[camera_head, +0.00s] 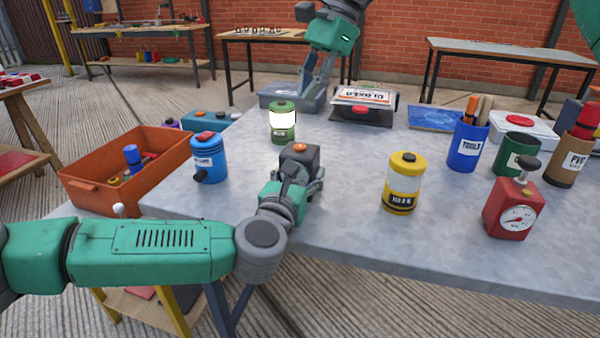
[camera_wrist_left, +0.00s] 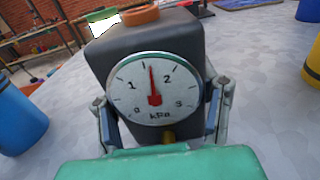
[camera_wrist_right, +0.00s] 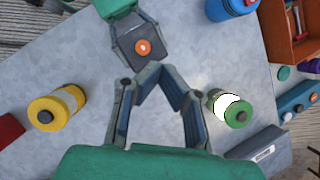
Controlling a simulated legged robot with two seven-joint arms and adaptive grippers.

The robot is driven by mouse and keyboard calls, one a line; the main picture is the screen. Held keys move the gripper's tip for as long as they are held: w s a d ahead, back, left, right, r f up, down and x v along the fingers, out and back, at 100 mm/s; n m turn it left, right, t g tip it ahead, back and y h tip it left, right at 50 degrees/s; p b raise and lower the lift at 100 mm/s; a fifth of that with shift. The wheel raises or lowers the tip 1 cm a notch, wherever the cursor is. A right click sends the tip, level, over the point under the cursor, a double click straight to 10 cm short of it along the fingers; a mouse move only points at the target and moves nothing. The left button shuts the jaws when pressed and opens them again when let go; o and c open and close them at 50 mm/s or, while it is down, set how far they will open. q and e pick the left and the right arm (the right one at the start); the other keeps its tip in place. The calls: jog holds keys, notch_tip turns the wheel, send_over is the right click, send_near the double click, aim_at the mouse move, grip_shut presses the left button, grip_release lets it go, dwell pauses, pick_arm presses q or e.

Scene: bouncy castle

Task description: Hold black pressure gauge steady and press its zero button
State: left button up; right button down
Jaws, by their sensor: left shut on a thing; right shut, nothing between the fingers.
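The black pressure gauge (camera_head: 300,160) stands upright near the middle of the grey table. My left gripper (camera_head: 290,188) is shut around its sides; in the left wrist view the fingers flank the gauge body (camera_wrist_left: 150,45). Its white kPa dial (camera_wrist_left: 155,90) has a red needle pointing about midway between 1 and 2. An orange round button (camera_head: 299,147) is on its top, and it shows uncovered in the right wrist view (camera_wrist_right: 143,47). My right gripper (camera_head: 310,98) is shut and empty, above the table behind the gauge, its tips (camera_wrist_right: 157,70) apart from the button.
A yellow canister (camera_head: 403,183) and red gauge (camera_head: 513,209) are to the right. An orange bin (camera_head: 120,180) stands left. Bare tabletop surrounds the gauge.

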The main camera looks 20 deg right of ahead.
pick_arm(q)
jog(key=shift+f, duration=0.15)
pick_arm(e)
jog(key=w+a+r+m+t+y, duration=0.5)
jog(key=w+a+m+t+y, duration=0.1)
jog(key=w+m+t, duration=0.2)
jog(key=m+h, duration=0.6)
jog(key=m, duration=1)
send_over(301, 146)
notch_tip(301, 146, down, 4)
jog(key=shift+f, duration=4)
